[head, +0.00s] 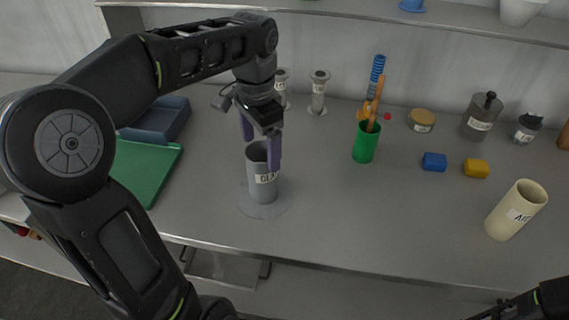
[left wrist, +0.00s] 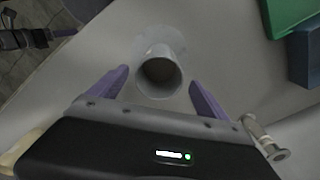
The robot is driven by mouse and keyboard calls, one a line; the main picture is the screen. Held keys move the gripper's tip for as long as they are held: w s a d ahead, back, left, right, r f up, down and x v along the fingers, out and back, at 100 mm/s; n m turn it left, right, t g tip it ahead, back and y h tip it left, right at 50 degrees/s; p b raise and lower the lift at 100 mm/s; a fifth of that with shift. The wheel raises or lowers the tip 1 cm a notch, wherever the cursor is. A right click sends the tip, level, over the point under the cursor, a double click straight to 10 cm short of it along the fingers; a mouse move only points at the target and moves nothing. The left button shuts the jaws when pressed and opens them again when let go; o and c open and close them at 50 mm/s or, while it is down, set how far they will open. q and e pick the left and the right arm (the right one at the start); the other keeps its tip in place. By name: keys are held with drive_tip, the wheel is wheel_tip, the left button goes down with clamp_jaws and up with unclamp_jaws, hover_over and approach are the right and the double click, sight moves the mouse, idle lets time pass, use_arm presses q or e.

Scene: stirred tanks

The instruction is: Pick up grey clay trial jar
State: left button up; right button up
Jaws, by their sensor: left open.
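The grey clay trial jar (head: 262,184) stands upright on a round grey base plate (head: 266,208) on the bench, with a white label partly reading "CLA". In the left wrist view the jar (left wrist: 159,76) shows its dark open mouth, between and beyond the fingertips. My left gripper (head: 261,151) points down at the jar with its purple fingers apart, at its rim, one finger in front of the rim. Whether the fingers touch the jar cannot be told.
A green board (head: 150,172) and a blue tray (head: 165,118) lie to the left. A green cup (head: 366,146) with tools stands to the right, then blue (head: 434,162) and yellow (head: 476,168) blocks and a cream jar (head: 514,211). The bench between the grey jar and green cup is clear.

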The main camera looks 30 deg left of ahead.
sight(262, 170)
use_arm(q)
drive_tip(key=shift+s+f, duration=0.1)
drive_tip(key=shift+f, duration=1.2)
wheel_tip(262, 170, down, 5)
drive_tip(key=shift+f+p, duration=0.15)
drive_tip(key=shift+p, duration=0.55)
drive_tip(key=shift+c, duration=0.5)
drive_tip(key=c, duration=1.4)
wheel_tip(262, 170, up, 10)
drive_tip(key=shift+r+b, duration=0.1)
drive_tip(key=shift+b, duration=0.4)
drive_tip(key=shift+c, duration=0.2)
